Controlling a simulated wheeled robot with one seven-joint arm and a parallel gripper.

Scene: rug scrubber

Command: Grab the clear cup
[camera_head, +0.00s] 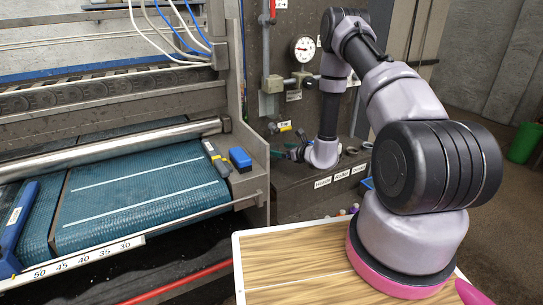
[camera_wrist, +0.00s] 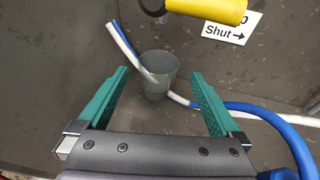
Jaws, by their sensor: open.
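The clear cup (camera_wrist: 158,88) shows in the wrist view, grey and see-through, just ahead of my gripper. My gripper (camera_wrist: 160,73) is open, with one green finger on the left and one on the right. The cup appears between the fingertips in the picture, with a gap on each side. I cannot tell how far beyond the tips it stands. In the head view my gripper (camera_head: 291,150) is small, at the far end of my arm near the dark wall panel. I cannot make out the cup there.
A white and blue hose (camera_wrist: 240,114) runs past the cup; I cannot tell if it is behind or inside it. A yellow cylinder (camera_wrist: 205,9) hangs above. In the head view, the machine's blue belt (camera_head: 130,185) lies left and a labelled dark ledge (camera_head: 310,197) below.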

